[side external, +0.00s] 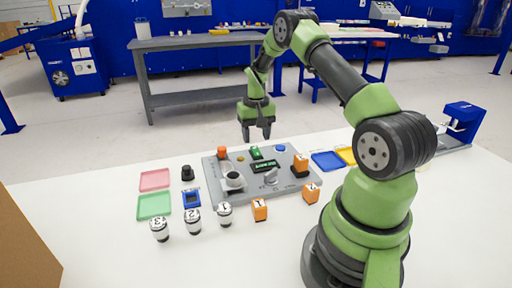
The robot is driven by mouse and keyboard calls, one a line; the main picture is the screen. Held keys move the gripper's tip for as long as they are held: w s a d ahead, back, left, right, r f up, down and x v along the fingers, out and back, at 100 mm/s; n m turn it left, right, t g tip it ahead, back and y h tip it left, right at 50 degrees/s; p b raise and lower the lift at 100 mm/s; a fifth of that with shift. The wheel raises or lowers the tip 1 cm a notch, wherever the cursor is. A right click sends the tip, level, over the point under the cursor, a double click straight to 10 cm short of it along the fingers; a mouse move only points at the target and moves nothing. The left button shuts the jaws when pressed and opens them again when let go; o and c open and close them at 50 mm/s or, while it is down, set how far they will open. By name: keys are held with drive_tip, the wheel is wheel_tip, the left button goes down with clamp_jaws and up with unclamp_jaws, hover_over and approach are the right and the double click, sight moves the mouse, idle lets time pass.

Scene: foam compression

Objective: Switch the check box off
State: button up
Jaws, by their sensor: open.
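The check box is most likely the grey panel (207,172) on the white table. Its small dark display (264,167) shows lit green text, too small to read. A green part (256,153) stands just behind the display, and a grey knob or lever (271,178) sits in front of it. An orange part (222,153) is at the back left and a blue round part (281,148) at the back right. My gripper (257,136) is open and empty, pointing down above and behind the panel's rear edge, apart from it.
A dark-topped white cup-like part (234,180) sits on the panel's left. Numbered white cylinders (193,221) and orange blocks (260,210) stand in front. Pink (154,180) and green (154,206) trays lie left; a blue tray (327,161) lies right. A brown board (22,245) borders the left.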

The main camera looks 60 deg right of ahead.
sight(256, 150)
drive_tip(key=shift+f, duration=2.25)
drive_tip(key=c, duration=0.9)
drive_tip(key=shift+w+g+y, duration=0.1)
drive_tip(key=shift+g+y, duration=0.2)
drive_tip(key=shift+g, duration=0.1)
drive_tip(key=o, duration=0.9)
